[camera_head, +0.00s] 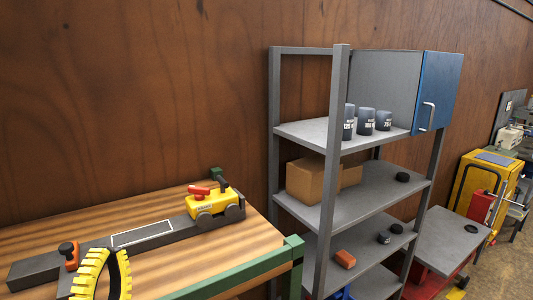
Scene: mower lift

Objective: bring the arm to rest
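A yellow segmented arc with a dark inner band (92,272) stands up at the lower left edge, in front of the workbench (255,235).
A dark rail (78,257) with an orange clamp (70,254) and a yellow device (212,203) lies on the bench. A grey shelf unit (340,150) holds dark cups (366,121), a box (305,181) and small parts. A red-based grey table (450,240) stands right.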

